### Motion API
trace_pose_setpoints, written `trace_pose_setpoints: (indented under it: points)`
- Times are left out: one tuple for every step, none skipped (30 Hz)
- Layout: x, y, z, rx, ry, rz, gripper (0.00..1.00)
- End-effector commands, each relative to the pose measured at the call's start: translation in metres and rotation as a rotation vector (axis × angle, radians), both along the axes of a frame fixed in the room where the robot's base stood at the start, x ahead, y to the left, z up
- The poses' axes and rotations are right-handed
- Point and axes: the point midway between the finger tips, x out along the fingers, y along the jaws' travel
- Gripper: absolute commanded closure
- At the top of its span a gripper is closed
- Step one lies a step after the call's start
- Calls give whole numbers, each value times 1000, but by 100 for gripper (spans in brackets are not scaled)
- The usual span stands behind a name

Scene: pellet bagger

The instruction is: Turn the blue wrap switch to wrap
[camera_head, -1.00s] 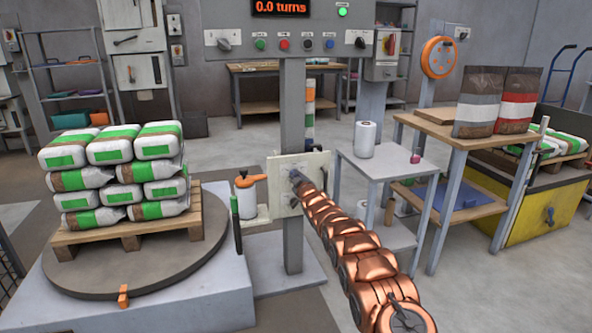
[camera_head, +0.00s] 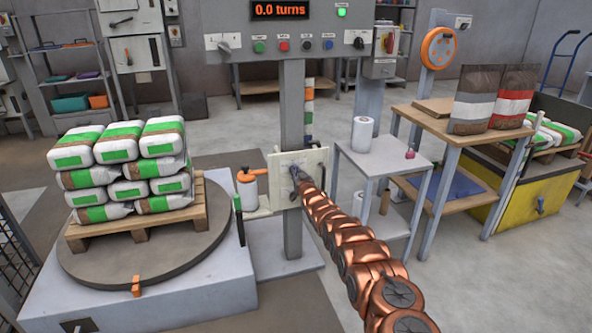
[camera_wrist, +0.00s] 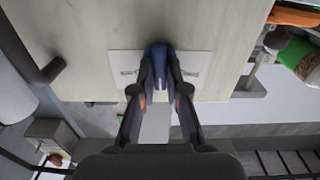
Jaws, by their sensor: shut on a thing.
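The blue wrap switch (camera_wrist: 159,55) sits on a pale plate (camera_wrist: 118,62) in the wrist view, with small markings on either side of it. My gripper (camera_wrist: 160,82) has its two fingers closed on the switch from both sides. In the head view my gripper (camera_head: 297,178) is at the small panel (camera_head: 283,160) on the grey post, and it hides the switch there. The switch's exact pointing and the lettering are too small to read.
A control box (camera_head: 290,45) above shows "0.0 turns" and a green light. A pallet of bags (camera_head: 125,170) stands on the turntable (camera_head: 100,265) at left. A small table (camera_head: 375,160) stands at right.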

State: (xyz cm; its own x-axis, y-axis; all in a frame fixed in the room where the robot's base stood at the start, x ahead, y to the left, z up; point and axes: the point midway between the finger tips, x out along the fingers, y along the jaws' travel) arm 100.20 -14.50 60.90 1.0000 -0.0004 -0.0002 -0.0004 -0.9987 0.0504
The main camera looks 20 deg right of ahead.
Motion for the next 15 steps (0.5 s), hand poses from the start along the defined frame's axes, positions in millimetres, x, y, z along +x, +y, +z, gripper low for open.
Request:
trace_pose_setpoints:
  points:
    - [0,0,1,14,0,0,100]
    - [0,0,1,22,0,0,100]
    - [0,0,1,29,0,0,100]
    - [0,0,1,34,0,0,100]
    - [0,0,1,39,0,0,100]
    - [0,0,1,44,0,1,100]
    - [0,0,1,47,0,1,100]
    - [0,0,1,48,-1,1,100]
    - [0,0,1,50,0,1,100]
    - [0,0,1,51,-1,1,100]
    - [0,0,1,52,-1,1,100]
    - [0,0,1,52,-1,1,100]
    - [0,0,1,52,-1,1,100]
    - [0,0,1,51,-1,1,100]
    - [0,0,1,51,-1,1,100]
